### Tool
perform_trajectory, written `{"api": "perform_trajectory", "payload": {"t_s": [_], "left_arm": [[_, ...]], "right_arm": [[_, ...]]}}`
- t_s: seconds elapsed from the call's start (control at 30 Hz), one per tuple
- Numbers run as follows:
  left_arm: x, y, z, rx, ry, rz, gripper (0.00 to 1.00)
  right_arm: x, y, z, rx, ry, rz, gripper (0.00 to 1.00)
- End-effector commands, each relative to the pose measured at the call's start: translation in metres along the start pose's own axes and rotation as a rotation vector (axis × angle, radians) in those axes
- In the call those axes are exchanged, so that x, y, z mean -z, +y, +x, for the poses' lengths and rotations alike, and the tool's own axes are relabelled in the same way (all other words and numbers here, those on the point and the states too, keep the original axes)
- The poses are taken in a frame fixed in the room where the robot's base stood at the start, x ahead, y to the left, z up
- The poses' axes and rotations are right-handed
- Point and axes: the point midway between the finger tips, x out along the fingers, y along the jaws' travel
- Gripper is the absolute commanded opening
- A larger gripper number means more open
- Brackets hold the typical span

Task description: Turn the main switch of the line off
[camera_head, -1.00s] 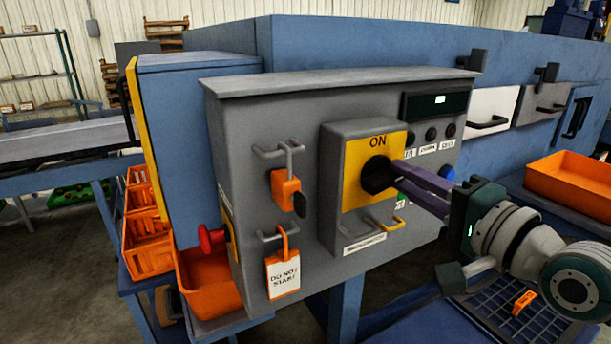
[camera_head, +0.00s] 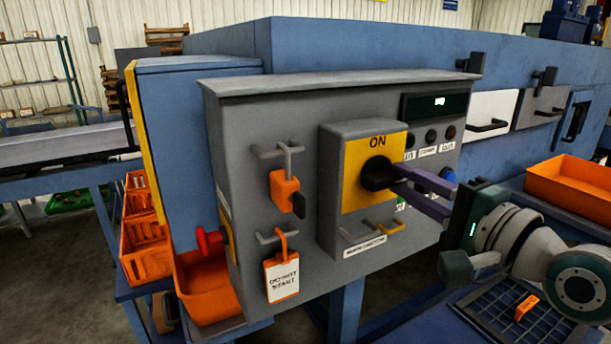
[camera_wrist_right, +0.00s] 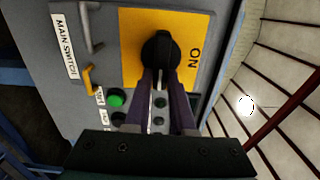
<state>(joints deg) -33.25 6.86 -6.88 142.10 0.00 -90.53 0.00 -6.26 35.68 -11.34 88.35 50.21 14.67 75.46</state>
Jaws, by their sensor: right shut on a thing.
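The main switch is a black rotary knob (camera_head: 377,173) on a yellow plate (camera_head: 358,195) marked ON, on the front of the grey control box (camera_head: 290,105). My right gripper (camera_head: 396,180) reaches it from the right and is shut on the knob. In the right wrist view the fingers (camera_wrist_right: 168,85) sit on both sides of the knob's lower part (camera_wrist_right: 160,58). There the knob's ridge seems to run crosswise to the direction of the word ON. The fingers hide part of the knob. My left gripper is not in view.
An orange padlock (camera_head: 284,190) and a tagged orange padlock (camera_head: 281,277) hang left of the switch. A red knob (camera_head: 210,242) juts from the box's left side. A green button (camera_wrist_right: 116,98) is close to the fingers. An orange bin (camera_head: 572,186) stands at right.

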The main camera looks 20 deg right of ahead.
Motion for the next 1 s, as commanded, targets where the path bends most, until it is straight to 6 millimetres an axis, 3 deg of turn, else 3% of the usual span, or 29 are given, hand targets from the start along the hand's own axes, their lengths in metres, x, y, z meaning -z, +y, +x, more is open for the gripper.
{"api": "perform_trajectory", "payload": {"t_s": [0.03,0.27,0.63,1.0], "left_arm": [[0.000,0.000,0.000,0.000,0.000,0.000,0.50],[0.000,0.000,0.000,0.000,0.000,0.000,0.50],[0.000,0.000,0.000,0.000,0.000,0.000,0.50],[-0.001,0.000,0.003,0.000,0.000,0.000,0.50]], "right_arm": [[0.000,0.000,0.000,0.000,0.001,0.004,0.26],[0.000,0.000,0.000,0.000,0.000,0.002,0.52],[0.000,0.001,-0.007,-0.001,0.000,0.001,0.53],[0.000,0.003,-0.067,-0.005,0.000,0.001,0.53]]}}
